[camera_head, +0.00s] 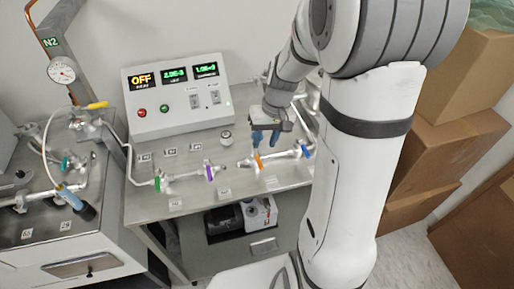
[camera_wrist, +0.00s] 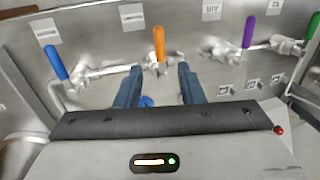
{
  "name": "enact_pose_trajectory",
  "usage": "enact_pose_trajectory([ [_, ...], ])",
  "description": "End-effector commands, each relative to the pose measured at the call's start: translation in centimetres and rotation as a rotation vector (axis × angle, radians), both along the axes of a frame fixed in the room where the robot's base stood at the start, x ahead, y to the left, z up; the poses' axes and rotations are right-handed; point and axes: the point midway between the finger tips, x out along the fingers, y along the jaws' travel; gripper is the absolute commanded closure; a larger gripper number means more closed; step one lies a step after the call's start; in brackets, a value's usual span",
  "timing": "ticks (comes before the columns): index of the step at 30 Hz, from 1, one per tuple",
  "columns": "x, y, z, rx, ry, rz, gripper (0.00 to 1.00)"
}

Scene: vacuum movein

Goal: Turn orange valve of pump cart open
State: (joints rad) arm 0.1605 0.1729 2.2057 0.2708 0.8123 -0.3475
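The orange valve handle (camera_head: 258,160) is on the pipe line on top of the pump cart (camera_head: 190,190). In the wrist view the orange handle (camera_wrist: 159,44) points away from my gripper, on its metal valve body, between and beyond the two fingertips. My gripper (camera_head: 264,138) is just above and behind the orange handle in the head view. In the wrist view my gripper (camera_wrist: 160,72) has its blue fingers apart with a clear gap. Contact with the handle or valve body cannot be told.
A blue handle (camera_wrist: 55,62) is left of the orange one in the wrist view, with purple (camera_wrist: 249,31) and green (camera_wrist: 313,27) handles to the right. A control box (camera_head: 178,95) reading OFF stands behind. Cardboard boxes (camera_head: 445,140) stand at the right.

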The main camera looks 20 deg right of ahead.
Motion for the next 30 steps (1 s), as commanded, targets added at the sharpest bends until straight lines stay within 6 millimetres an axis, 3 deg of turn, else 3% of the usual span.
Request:
enact_pose_trajectory([
  [6, -0.2, 0.8, -3.5, 0.0, 0.007, 0.002, 0.65],
  [12, -0.1, 1.3, -5.8, -0.001, 0.003, 0.002, 0.65],
  [23, -0.1, 1.4, -6.5, -0.002, 0.0, 0.003, 0.65],
  [30, -0.1, 1.4, -6.4, -0.002, 0.0, 0.003, 0.84],
])
